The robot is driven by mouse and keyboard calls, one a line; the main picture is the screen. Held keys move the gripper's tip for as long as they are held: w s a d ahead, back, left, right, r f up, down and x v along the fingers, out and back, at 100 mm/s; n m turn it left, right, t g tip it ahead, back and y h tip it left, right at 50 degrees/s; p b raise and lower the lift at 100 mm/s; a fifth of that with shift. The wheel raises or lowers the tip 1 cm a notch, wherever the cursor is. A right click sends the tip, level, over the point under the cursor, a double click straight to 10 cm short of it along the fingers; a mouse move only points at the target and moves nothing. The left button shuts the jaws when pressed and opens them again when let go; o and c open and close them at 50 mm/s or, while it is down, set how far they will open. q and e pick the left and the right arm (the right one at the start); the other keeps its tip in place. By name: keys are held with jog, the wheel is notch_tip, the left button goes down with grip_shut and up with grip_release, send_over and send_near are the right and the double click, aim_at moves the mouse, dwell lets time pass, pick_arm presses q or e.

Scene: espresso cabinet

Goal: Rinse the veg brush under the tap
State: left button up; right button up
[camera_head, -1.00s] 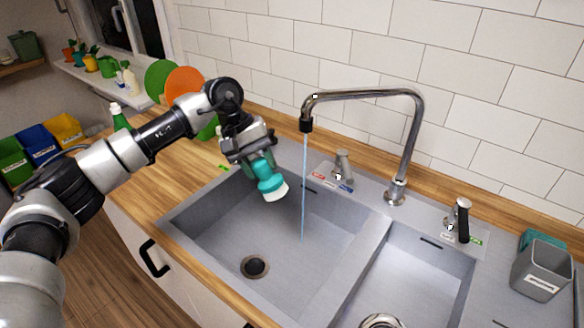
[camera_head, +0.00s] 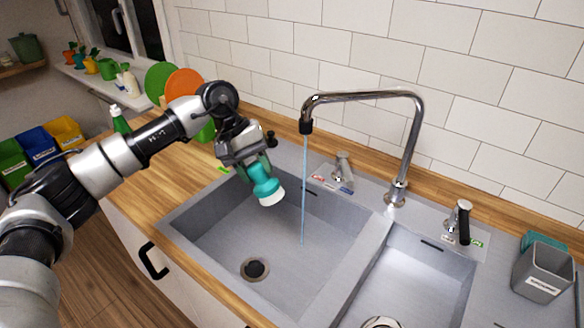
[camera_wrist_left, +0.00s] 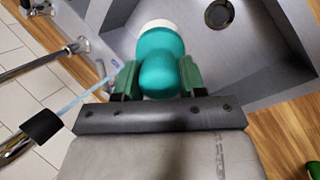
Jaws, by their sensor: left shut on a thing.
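My left gripper (camera_head: 252,165) is shut on the teal veg brush (camera_head: 265,185), whose white bristle end points down over the left sink basin. In the left wrist view the brush (camera_wrist_left: 160,62) sits between the green fingers. The tap (camera_head: 365,95) is running: a thin blue stream of water (camera_head: 303,195) falls into the left basin, to the right of the brush. Brush and stream look apart. The stream also shows in the left wrist view (camera_wrist_left: 88,92), left of the brush. My right gripper is not in view.
The left basin (camera_head: 300,270) has a round drain (camera_head: 255,268). A second basin (camera_head: 415,280) lies to its right. A grey holder (camera_head: 541,272) stands at the right. Green and orange discs (camera_head: 184,86) stand behind my arm.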

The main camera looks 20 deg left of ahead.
pick_arm(q)
jog(key=shift+r, duration=0.1)
dwell(0.4)
jog(key=s+a+r, duration=0.2)
jog(key=s+r, duration=0.2)
jog(key=shift+s+a, duration=0.2)
jog(key=shift+a, duration=0.05)
dwell(0.5)
